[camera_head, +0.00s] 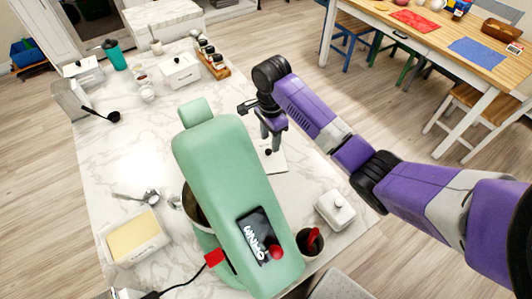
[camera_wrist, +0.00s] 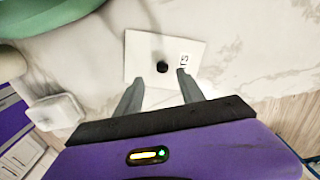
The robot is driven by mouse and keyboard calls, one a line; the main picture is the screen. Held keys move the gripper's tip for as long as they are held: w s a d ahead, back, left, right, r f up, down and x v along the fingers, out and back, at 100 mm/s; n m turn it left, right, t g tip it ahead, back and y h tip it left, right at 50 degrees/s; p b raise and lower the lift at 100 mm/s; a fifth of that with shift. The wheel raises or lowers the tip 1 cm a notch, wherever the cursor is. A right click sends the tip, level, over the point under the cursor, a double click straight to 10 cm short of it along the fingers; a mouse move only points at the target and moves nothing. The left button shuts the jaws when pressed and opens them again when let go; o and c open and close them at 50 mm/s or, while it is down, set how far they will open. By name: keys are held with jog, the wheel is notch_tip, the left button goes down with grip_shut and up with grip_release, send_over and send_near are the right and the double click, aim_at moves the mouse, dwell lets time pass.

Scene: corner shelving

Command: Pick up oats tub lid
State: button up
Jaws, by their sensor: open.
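The oats tub lid (camera_wrist: 145,50) is a flat white square with a small round black knob (camera_wrist: 163,67). In the wrist view it lies ahead of my gripper (camera_wrist: 160,77). Part of a black label, ending in "TS", shows at its right; I cannot tell whether the tub is beneath it. My gripper is open and empty, its two fingers spread to either side and short of the knob. In the head view my gripper (camera_head: 271,136) points down above the lid (camera_head: 278,163), partly hiding it.
A large green stand mixer (camera_head: 222,170) stands close left of my gripper. A white lidded dish (camera_head: 336,209) and a dark cup (camera_head: 309,243) stand nearer the front. White canisters (camera_head: 180,72) and a jar rack (camera_head: 214,62) stand farther back. Marble counter right of the lid is clear.

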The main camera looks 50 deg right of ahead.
aim_at(268, 151)
jog(key=shift+w+f+p, duration=0.15)
jog(key=shift+f+p, duration=0.05)
jog(key=shift+f, duration=1.2)
jog(key=shift+w+f+p, duration=0.15)
jog(key=shift+f+p, duration=0.05)
jog(key=shift+f, duration=1.15)
grip_shut()
